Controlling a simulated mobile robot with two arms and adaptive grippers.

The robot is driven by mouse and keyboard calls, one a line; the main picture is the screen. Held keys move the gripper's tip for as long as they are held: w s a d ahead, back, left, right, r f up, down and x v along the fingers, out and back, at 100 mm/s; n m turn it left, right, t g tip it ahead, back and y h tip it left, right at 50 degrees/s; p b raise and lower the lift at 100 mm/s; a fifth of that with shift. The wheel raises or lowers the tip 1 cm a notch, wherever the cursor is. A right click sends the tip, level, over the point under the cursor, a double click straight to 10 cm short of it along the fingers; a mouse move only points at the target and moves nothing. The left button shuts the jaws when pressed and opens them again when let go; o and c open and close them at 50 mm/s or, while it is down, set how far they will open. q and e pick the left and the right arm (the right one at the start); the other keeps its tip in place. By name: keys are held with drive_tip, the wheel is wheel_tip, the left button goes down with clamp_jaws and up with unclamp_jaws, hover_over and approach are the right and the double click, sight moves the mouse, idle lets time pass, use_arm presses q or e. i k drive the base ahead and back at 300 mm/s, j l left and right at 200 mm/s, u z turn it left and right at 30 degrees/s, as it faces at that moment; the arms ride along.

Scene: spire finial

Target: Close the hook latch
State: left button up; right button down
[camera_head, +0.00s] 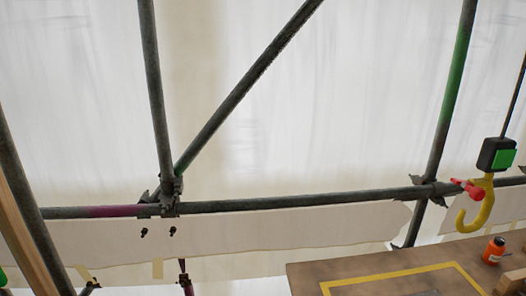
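A yellow hook (477,211) hangs at the right side of the head view, open toward the left. A black block with a green face (496,155) sits above it on a dark cable (513,97). A small red piece (467,188) sticks out to the left near the top of the hook; I cannot tell whether it is the latch. It points away from the hook's tip, and the hook's mouth looks open. Neither of my grippers is in view.
A wooden platform (306,280) with a yellow outline (397,274) lies below the hook at the lower right. Scaffold tubes (300,202) cross behind, in front of white sheeting (350,95). A wooden plank (22,240) stands at left.

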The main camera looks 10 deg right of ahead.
sight(477, 193)
drive_tip(key=l+z, duration=0.35)
drive_tip(key=k+l+z, duration=0.1)
drive_tip(key=z, duration=0.25)
drive_tip(key=l+z, duration=0.35)
